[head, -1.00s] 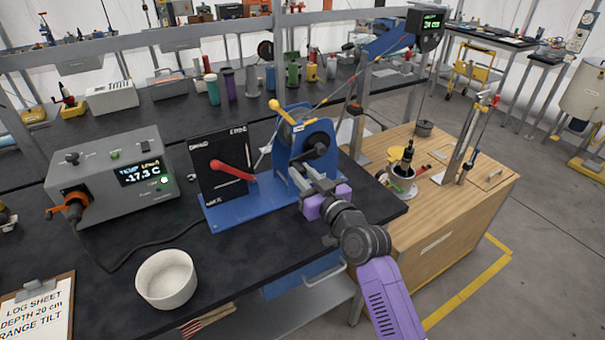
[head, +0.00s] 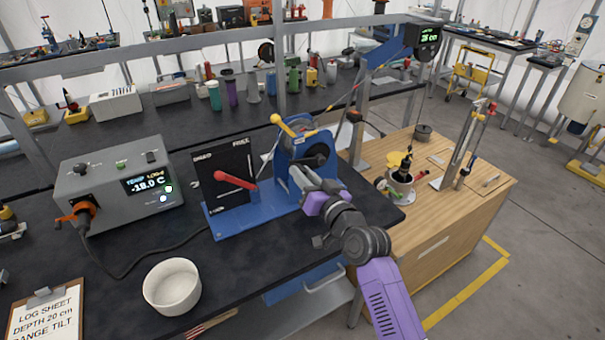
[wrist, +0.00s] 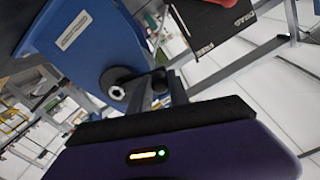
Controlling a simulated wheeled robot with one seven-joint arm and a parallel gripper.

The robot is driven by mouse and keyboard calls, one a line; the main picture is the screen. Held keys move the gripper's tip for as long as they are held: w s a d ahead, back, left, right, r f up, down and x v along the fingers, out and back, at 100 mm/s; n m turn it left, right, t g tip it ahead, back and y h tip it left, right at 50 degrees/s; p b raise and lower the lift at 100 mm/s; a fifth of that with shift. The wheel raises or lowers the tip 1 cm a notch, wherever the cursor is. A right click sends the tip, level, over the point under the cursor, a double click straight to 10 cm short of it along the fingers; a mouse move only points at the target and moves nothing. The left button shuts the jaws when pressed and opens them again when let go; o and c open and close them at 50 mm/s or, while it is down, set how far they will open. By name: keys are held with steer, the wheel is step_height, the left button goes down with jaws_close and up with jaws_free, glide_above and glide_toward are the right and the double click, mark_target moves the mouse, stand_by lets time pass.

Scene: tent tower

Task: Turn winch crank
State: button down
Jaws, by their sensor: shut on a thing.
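The winch (head: 288,152) is a blue frame with a dark drum, on a blue base at the bench's right end. Its crank shows in the wrist view as a black arm with a pale-centred hub (wrist: 118,92). My gripper (head: 304,180), with purple parts, is at the winch's near side. In the wrist view its fingers (wrist: 158,92) are closed at the crank's dark handle end, which they mostly hide. A rope runs from the winch up to the blue boom (head: 385,52), whose green display (head: 428,37) is hard to read.
A black panel with a red lever (head: 235,180) stands left of the winch. A grey box (head: 110,192) reads -18.0 C. A white bowl (head: 172,287) and a log sheet (head: 45,318) are nearer. A wooden cabinet (head: 440,215) at right bears a dark instrument (head: 405,163).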

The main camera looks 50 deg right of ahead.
steer(key=shift+d+r, duration=0.1)
steer(key=shift+r, duration=0.05)
steer(key=c, duration=1.3)
jaws_free()
steer(key=shift+o, duration=0.2)
steer(key=b+v, duration=0.2)
steer(key=v, duration=0.6)
